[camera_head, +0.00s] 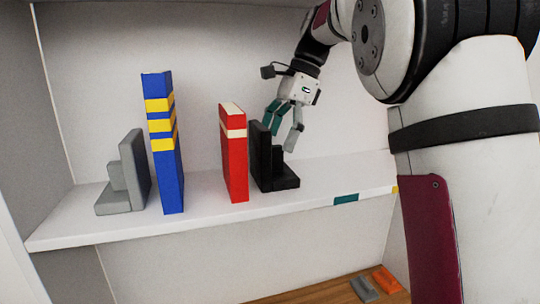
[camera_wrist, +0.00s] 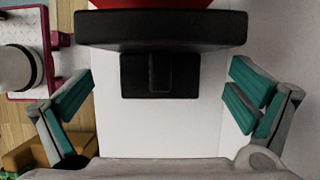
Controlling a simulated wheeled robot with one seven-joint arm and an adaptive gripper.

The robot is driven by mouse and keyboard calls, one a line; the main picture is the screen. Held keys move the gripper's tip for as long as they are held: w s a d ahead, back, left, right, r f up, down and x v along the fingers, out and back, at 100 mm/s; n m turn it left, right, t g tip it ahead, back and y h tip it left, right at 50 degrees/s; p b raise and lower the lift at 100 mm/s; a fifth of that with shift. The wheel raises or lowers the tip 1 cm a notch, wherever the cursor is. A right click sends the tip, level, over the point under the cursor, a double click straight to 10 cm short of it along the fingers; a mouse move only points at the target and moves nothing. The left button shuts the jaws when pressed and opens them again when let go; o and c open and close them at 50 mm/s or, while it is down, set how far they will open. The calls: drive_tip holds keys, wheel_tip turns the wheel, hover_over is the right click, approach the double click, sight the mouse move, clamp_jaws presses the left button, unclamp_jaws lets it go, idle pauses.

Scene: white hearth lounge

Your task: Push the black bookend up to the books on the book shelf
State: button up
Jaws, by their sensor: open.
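The black bookend (camera_head: 278,178) stands on the white book shelf (camera_head: 300,199), just right of the red book (camera_head: 234,160). In the head view it looks very close to that book; I cannot tell whether they touch. In the wrist view the bookend (camera_wrist: 160,32) lies ahead, with the red book (camera_wrist: 150,3) beyond it. A blue book with yellow bands (camera_head: 165,150) stands further left, apart from the red one. A grey bookend (camera_head: 122,180) stands left of the blue book. My gripper (camera_head: 283,129) is open and empty, its fingers above and behind the black bookend's foot.
The shelf is clear right of the black bookend up to its edge, where a teal label (camera_head: 346,199) sits. A lower wooden surface (camera_head: 325,292) holds a grey block (camera_head: 364,289) and an orange block (camera_head: 387,280). A wall stands behind the shelf.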

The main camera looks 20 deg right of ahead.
drive_tip(key=d, duration=1.2)
drive_tip(key=shift+f, duration=0.1)
